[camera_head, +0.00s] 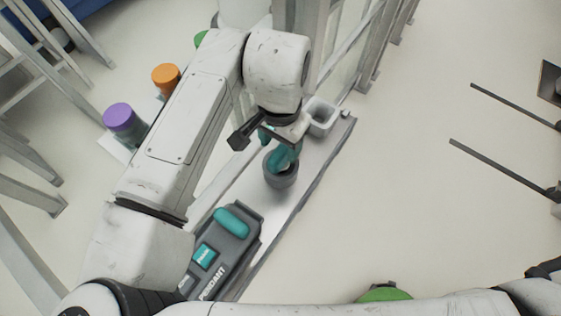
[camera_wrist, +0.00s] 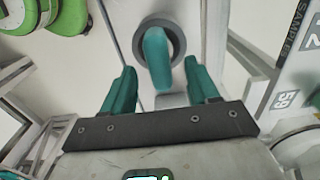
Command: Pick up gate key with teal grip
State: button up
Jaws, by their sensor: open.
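The gate key's teal grip (camera_head: 285,157) stands up out of a round grey holder (camera_head: 280,178) on a narrow pale shelf. In the wrist view the teal grip (camera_wrist: 157,58) rises from the grey ring of the holder (camera_wrist: 176,28). My gripper (camera_wrist: 160,72) is open, with one teal finger to each side of the grip and visible gaps between. In the head view my gripper (camera_head: 276,138) is just above the holder and partly covers the key. The key's lower part is hidden inside the holder.
A dark pendant (camera_head: 222,250) with teal parts lies on the near end of the shelf (camera_head: 305,190). A small white bin (camera_head: 321,117) stands at its far end. Purple-lidded (camera_head: 119,117) and orange-lidded (camera_head: 166,77) jars stand left. The floor right of the shelf is largely clear.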

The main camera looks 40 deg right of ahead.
aim_at(281, 150)
jog(key=shift+f+b, duration=1.95)
jog(key=shift+f, duration=0.45)
grip_shut()
